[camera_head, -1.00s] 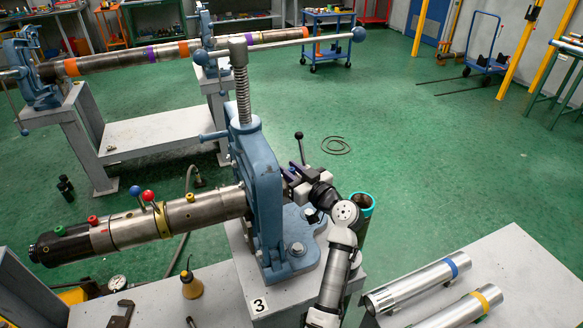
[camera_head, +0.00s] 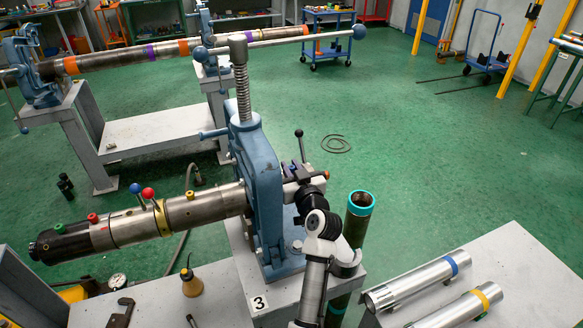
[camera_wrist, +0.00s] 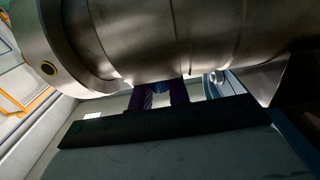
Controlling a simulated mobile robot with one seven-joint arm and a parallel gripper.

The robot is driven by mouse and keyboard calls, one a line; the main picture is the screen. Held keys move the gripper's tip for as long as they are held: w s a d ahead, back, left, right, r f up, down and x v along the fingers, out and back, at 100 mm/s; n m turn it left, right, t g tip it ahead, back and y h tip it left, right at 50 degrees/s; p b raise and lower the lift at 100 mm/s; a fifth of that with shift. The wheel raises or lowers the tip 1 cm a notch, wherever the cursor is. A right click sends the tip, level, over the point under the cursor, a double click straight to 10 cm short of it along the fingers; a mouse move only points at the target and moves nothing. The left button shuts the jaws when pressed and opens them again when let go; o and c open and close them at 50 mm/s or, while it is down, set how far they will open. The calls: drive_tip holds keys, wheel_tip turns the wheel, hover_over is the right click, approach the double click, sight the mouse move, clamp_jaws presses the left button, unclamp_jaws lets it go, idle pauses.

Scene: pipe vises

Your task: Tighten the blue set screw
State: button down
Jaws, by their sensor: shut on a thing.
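In the wrist view, my gripper (camera_wrist: 161,94) has its two dark purple fingers up against the underside of a steel pipe (camera_wrist: 140,35). They are shut on a small blue piece, the blue set screw (camera_wrist: 160,88), mostly hidden between the fingers. In the head view, my gripper (camera_head: 300,178) is just right of the blue pipe vise (camera_head: 258,190); the set screw cannot be made out there. The clamped pipe (camera_head: 210,207) runs left out of the vise, with green, red and yellow knobs on top. Two levers with a blue ball (camera_head: 135,189) and a red ball (camera_head: 148,194) stand on it.
A dark upright pipe with a teal rim (camera_head: 361,200) stands close to the right of my arm. Two silver tubes (camera_head: 415,285) lie on the bench at the lower right. A black-knobbed lever (camera_head: 299,134) rises by my gripper.

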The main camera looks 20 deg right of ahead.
drive_tip(key=shift+m+h, duration=0.4)
drive_tip(key=shift+h, duration=0.2)
drive_tip(key=c, duration=1.7)
unclamp_jaws()
drive_tip(key=shift+s, duration=0.15)
drive_tip(key=shift+s+f, duration=0.1)
drive_tip(key=shift+s, duration=0.3)
drive_tip(key=shift+s+a+b, duration=0.2)
drive_tip(key=shift+s+b, duration=0.65)
drive_tip(key=shift+s, duration=1.3)
drive_tip(key=shift+s+a+b, duration=0.15)
drive_tip(key=shift+s+b, duration=0.65)
drive_tip(key=shift+s, duration=1.3)
drive_tip(key=shift+s+a+b, duration=0.2)
drive_tip(key=shift+s+b, duration=0.65)
drive_tip(key=shift+s, duration=1.3)
